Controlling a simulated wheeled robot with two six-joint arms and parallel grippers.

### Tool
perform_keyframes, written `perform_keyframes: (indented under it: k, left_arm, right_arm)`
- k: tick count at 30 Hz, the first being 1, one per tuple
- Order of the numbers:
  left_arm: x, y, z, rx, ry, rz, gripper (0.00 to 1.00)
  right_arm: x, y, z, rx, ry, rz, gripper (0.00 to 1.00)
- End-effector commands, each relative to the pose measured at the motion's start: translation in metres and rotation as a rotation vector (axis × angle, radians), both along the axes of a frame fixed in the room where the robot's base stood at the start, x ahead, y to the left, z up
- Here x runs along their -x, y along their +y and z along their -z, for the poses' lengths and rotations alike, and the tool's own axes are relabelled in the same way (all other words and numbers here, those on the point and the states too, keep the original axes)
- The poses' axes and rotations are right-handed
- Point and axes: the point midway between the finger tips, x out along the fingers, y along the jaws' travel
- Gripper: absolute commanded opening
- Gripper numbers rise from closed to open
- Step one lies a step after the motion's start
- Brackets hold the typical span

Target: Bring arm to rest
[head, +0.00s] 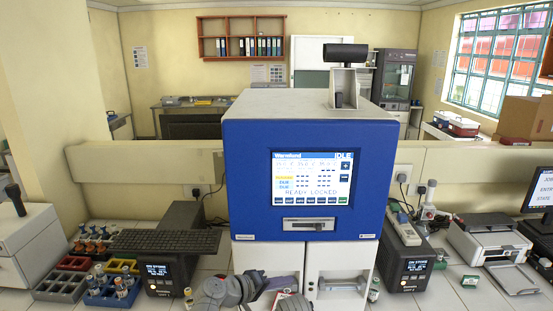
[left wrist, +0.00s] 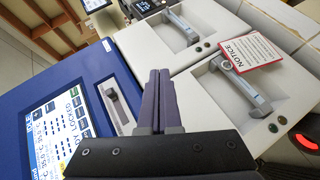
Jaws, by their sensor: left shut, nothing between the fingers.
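My left gripper (head: 282,284) is low in front of the incubator's white lower doors in the head view. In the left wrist view its two dark fingers (left wrist: 160,75) are together with nothing between them. The blue-fronted incubator (head: 240,190) stands on the bench, its screen (head: 312,178) reading "READY LOCKED". The wrist view shows its blue panel (left wrist: 30,105) at left and two white doors with grey bar handles (left wrist: 240,88); the fingers appear apart from both handles. My right gripper is not in view.
A red-bordered notice (left wrist: 250,52) is on one door in the wrist view. Left of the incubator are a black controller box (head: 165,275) and vial racks (head: 115,290). Right are another controller box (head: 408,265), a microscope (head: 427,215) and a printer (head: 490,240).

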Motion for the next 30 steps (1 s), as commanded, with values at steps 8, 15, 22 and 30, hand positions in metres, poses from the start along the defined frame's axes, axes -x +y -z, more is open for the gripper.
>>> perform_keyframes:
  k: [8,15,22,30]
  left_arm:
    - [0.054,0.079,0.100,-0.593,0.190,0.184,0.00]
    - [0.088,0.151,0.131,-0.913,0.362,0.236,0.00]
    - [0.115,0.171,0.157,-1.097,0.456,0.302,0.00]
    - [0.143,0.114,0.196,-1.184,0.425,0.466,0.00]
  right_arm:
    - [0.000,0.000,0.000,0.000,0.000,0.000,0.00]
    - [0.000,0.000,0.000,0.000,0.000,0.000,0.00]
    - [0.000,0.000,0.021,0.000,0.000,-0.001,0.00]
    - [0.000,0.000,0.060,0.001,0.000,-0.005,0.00]
